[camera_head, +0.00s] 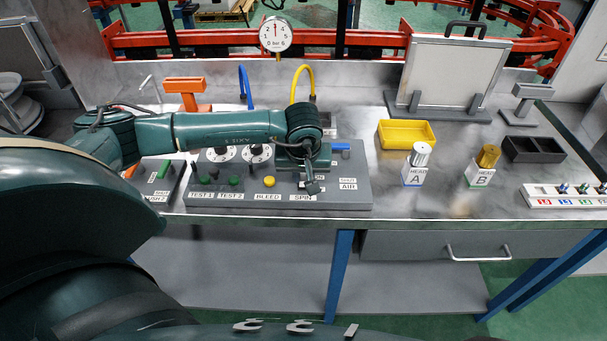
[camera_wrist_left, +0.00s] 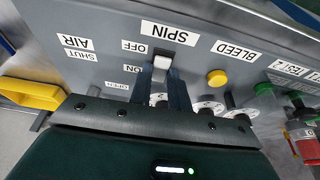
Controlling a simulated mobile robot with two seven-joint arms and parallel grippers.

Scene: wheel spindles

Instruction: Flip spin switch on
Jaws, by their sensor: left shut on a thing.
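The spin switch (camera_wrist_left: 161,63) is a small pale lever on the grey control panel (camera_head: 350,200), beside the SPIN label (camera_wrist_left: 170,33). The OFF label (camera_wrist_left: 134,47) and ON label (camera_wrist_left: 132,69) stand to its left in the left wrist view. My left gripper (camera_wrist_left: 160,80) has its two dark fingers on either side of the lever and is shut on it. In the head view my left gripper (camera_head: 312,186) is over the panel's SPIN area and hides the switch. The lever's exact tilt is hard to tell. My right gripper is not in view.
A yellow bleed button (camera_head: 269,181) and green test buttons (camera_head: 234,181) sit left of the gripper. A blue air handle (camera_head: 340,146) is close behind it. A yellow bin (camera_head: 406,134) and spindle blocks A (camera_head: 413,175) and B (camera_head: 480,173) stand to the right.

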